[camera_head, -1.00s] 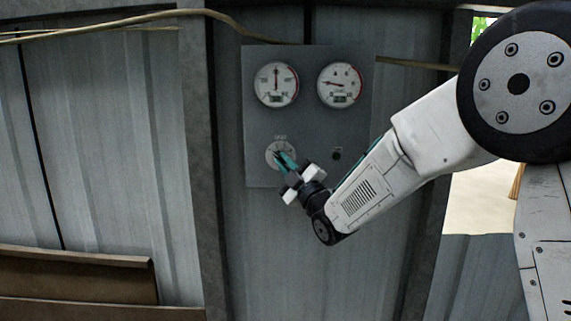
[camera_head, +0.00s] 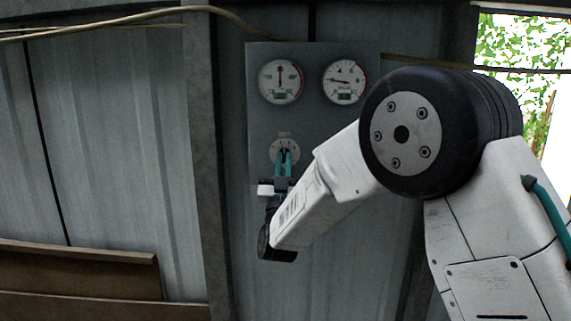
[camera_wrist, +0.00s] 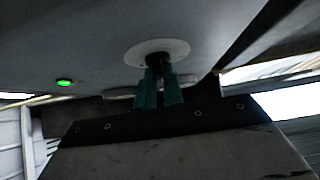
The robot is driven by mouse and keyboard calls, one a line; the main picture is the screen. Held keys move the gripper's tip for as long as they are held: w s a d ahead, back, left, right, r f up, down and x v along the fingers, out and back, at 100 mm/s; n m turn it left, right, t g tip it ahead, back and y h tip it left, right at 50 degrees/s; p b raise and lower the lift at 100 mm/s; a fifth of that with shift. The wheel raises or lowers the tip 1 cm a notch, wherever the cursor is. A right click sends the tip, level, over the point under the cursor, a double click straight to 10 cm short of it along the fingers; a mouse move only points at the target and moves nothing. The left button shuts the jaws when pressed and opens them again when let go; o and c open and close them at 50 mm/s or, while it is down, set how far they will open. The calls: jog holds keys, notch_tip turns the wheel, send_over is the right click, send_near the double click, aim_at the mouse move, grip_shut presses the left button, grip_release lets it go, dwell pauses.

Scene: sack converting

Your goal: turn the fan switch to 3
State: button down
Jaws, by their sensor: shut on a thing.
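The fan switch (camera_head: 273,152) is a round pale dial with a dark knob, low on the grey panel (camera_head: 313,122) in the head view. My gripper (camera_head: 284,154) reaches it from below, with its teal fingers shut on the knob and pointing nearly straight up. The fingers cover part of the dial, and its numbers are too small to read. In the wrist view, the pale dial (camera_wrist: 140,52) surrounds the dark knob (camera_wrist: 158,58), and the teal fingers stand on both sides of the knob.
Two round gauges, the left (camera_head: 280,82) and the right (camera_head: 344,82), sit above the switch. A small green light (camera_wrist: 64,82) shows on the panel in the wrist view. A cable (camera_head: 120,17) runs along the corrugated wall. A brown board (camera_head: 80,268) stands at lower left.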

jog(key=m+g+h, duration=0.3)
jog(key=m+h, duration=0.1)
jog(key=m, duration=0.2)
jog(key=a+m+g+h, duration=0.1)
jog(key=m+g+h, duration=0.3)
jog(key=m, duration=0.3)
jog(key=m+g+h, duration=0.3)
jog(key=m+h, duration=0.2)
jog(key=m, duration=0.2)
jog(key=shift+a+r+g, duration=0.2)
jog(key=shift+r+g, duration=0.2)
jog(key=shift+m, duration=0.5)
jog(key=c, duration=1.5)
grip_release()
jog(key=v, duration=0.7)
jog(key=shift+s+a+f, duration=0.15)
jog(key=shift+s+a, duration=0.05)
jog(key=shift+a, duration=0.05)
